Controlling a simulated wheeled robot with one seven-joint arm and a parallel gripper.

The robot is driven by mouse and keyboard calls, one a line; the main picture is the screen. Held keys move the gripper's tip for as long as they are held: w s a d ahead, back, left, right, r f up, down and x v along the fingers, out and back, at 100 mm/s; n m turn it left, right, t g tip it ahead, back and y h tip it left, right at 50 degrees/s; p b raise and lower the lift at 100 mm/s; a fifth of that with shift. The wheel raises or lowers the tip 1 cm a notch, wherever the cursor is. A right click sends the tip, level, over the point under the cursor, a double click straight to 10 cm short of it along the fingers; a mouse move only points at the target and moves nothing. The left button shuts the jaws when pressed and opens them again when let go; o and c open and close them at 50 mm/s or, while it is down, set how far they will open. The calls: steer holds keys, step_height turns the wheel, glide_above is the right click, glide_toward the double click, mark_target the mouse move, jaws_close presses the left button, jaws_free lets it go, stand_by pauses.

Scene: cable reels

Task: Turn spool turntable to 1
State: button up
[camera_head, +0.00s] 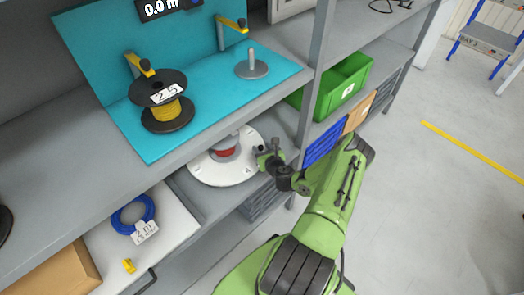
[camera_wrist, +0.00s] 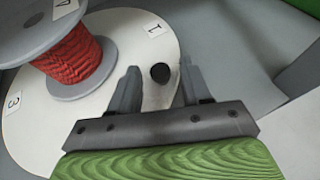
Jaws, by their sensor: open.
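The turntable is a round white disc (camera_head: 242,172) on the lower shelf, under the teal-backed station. In the wrist view the disc (camera_wrist: 40,140) carries a label "1" (camera_wrist: 156,29) at the upper right and a label "3" (camera_wrist: 13,103) at the left. A spool of red cable (camera_wrist: 75,58) with grey flanges stands on it, and the shelf above partly hides it in the head view. My gripper (camera_head: 263,160) is at the disc's right edge. In the wrist view its open fingers (camera_wrist: 158,78) stand on either side of a black knob (camera_wrist: 160,73) near the rim.
Above is a teal station (camera_head: 205,95) with a yellow cable reel (camera_head: 168,110) marked 2.5. A blue cable coil (camera_head: 133,214) lies on a white surface at the lower left. A green crate (camera_head: 335,88) sits on the shelf to the right. The floor at right is open.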

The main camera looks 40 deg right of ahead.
steer(key=shift+w+d+f, duration=0.1)
steer(key=shift+w+d, duration=0.05)
steer(key=shift+w, duration=0.2)
steer(key=shift+c, duration=0.2)
jaws_close()
